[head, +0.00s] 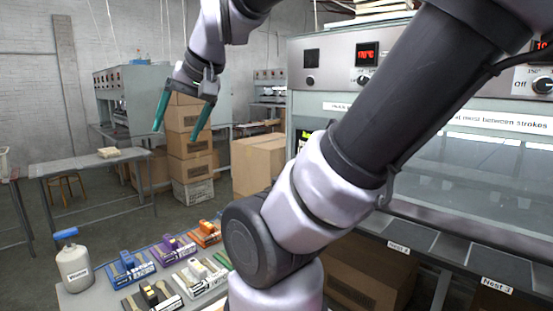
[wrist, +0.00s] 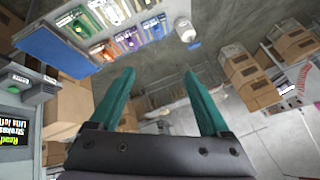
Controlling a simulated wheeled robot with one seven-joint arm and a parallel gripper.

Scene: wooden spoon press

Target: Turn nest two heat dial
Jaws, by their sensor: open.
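The press (head: 470,150) fills the right of the head view, with its control panel along the top. I cannot tell which dial belongs to nest two; only the labels Nest 4 (head: 398,247) and Nest 3 (head: 497,285) are readable. My gripper (head: 178,133) hangs to the left of the press, well away from the panel. Its green fingers (wrist: 158,76) are apart and empty.
A low table at the lower left holds several colored kits (head: 175,248) and a white bottle (head: 75,268). Stacked cartons (head: 190,145) stand behind my gripper. A screen (wrist: 15,128) shows at the left of the wrist view.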

